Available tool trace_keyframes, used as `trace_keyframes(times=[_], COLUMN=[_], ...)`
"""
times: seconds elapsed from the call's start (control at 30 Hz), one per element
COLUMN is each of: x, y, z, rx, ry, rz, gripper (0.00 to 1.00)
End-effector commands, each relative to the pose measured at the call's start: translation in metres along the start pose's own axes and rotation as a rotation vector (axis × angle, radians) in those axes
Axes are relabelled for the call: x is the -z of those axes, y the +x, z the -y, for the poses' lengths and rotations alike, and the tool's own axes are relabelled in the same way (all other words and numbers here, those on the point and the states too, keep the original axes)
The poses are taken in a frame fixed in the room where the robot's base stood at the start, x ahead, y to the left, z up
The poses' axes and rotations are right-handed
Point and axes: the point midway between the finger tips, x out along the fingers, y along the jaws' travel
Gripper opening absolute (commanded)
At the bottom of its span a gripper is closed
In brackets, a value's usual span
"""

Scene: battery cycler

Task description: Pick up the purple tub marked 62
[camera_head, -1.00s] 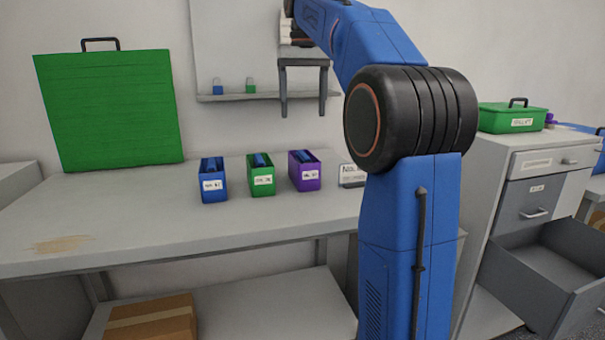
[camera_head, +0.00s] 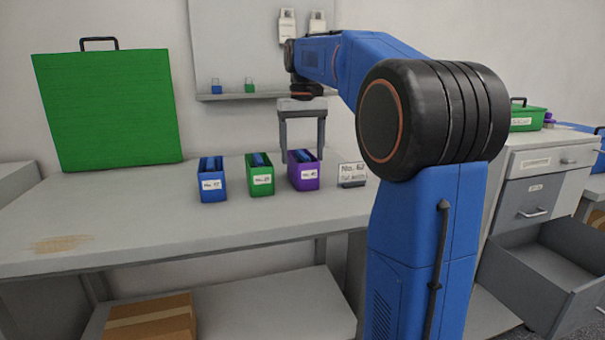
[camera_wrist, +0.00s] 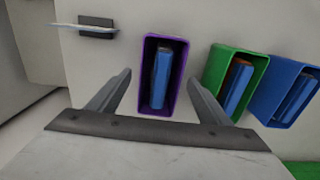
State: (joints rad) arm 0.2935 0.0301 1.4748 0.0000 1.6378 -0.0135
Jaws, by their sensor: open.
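The purple tub (camera_head: 303,172) stands upright on the bench, right of the green tub, with a white label too small to read surely and blue items inside. In the wrist view the purple tub (camera_wrist: 161,80) is seen from above, between my two fingers and ahead of them, with a blue pack in it. My gripper (camera_head: 302,150) is open and points down over the purple tub; its fingers also show in the wrist view (camera_wrist: 158,95), one on each side. In the head view the fingertips are near the tub's top; I cannot tell whether they touch it.
A green tub (camera_head: 260,176) and a blue tub (camera_head: 211,181) stand to the left on the bench (camera_head: 120,225). A small sign reading No. 62 (camera_head: 352,173) stands just right of the purple tub. A large green case (camera_head: 108,110) leans on the wall. A drawer (camera_head: 560,265) hangs open at right.

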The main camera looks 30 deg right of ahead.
Motion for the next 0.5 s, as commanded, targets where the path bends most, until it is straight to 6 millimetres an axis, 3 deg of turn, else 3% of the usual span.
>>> trace_keyframes(times=[0.2, 0.43, 0.5], x=[0.0, 0.0, 0.0], y=[0.019, 0.02, 0.02], z=[0.0, 0.0, 0.0], rx=[0.0, 0.0, 0.0], ry=[0.0, 0.0, 0.0], rz=[-0.002, -0.002, -0.001], gripper=[0.72, 0.72, 0.58])
